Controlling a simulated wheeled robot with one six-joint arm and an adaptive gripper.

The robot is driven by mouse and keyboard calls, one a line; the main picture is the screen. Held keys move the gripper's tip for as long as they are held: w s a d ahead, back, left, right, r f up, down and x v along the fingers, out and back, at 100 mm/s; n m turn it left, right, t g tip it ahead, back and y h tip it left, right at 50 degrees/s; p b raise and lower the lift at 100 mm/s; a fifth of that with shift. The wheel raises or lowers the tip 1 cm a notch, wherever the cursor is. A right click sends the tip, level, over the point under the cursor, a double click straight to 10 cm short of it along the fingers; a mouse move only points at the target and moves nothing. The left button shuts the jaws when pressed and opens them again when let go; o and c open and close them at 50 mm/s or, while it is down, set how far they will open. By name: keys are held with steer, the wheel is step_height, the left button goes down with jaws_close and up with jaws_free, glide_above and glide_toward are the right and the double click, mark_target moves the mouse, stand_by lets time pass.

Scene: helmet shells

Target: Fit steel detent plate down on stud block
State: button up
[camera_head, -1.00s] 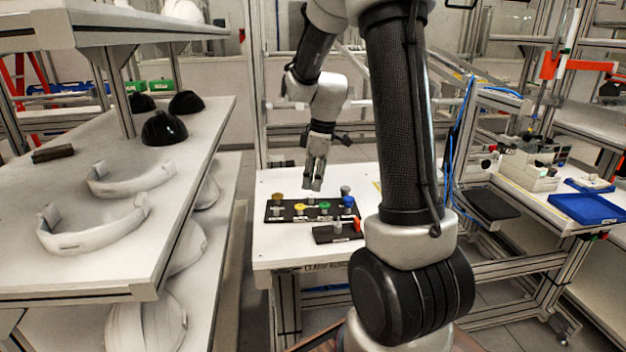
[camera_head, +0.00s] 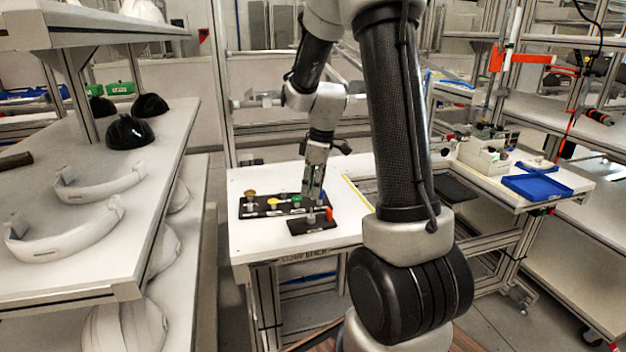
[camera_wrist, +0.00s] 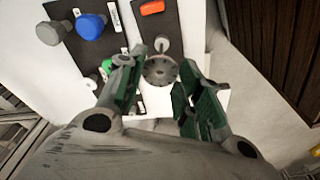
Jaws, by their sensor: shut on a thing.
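The steel detent plate (camera_wrist: 161,70) is a round grey disc with small holes or notches around a centre hole. In the wrist view it sits between the green-padded fingertips of my gripper (camera_wrist: 155,78), which is shut on it. The stud block (camera_head: 306,227) is a low dark block at the table's front, with an orange-red piece (camera_head: 329,214) at its right end. A light stud (camera_wrist: 162,44) shows just beyond the plate in the wrist view. The gap between plate and stud cannot be judged.
Behind the block, a dark board (camera_head: 262,208) carries coloured knobs: yellow, green, and in the wrist view blue (camera_wrist: 90,25) and grey (camera_wrist: 52,33). White table (camera_head: 250,242) is bare around them. A shelf with helmet shells stands left; a blue tray (camera_head: 537,187) lies right.

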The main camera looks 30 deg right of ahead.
mark_target(313, 216)
steer(key=shift+f, duration=1.75)
steer(key=shift+f, duration=2.05)
steer(key=o, duration=1.1)
steer(key=shift+r, duration=0.15)
steer(key=r, duration=0.4)
steer(key=d+r, duration=0.1)
steer(key=r, duration=0.2)
steer(key=s+r, duration=0.1)
steer(key=r, duration=0.3)
steer(key=shift+s+d+r, duration=0.1)
steer(key=shift+d+r, duration=0.05)
steer(key=shift+r, duration=0.15)
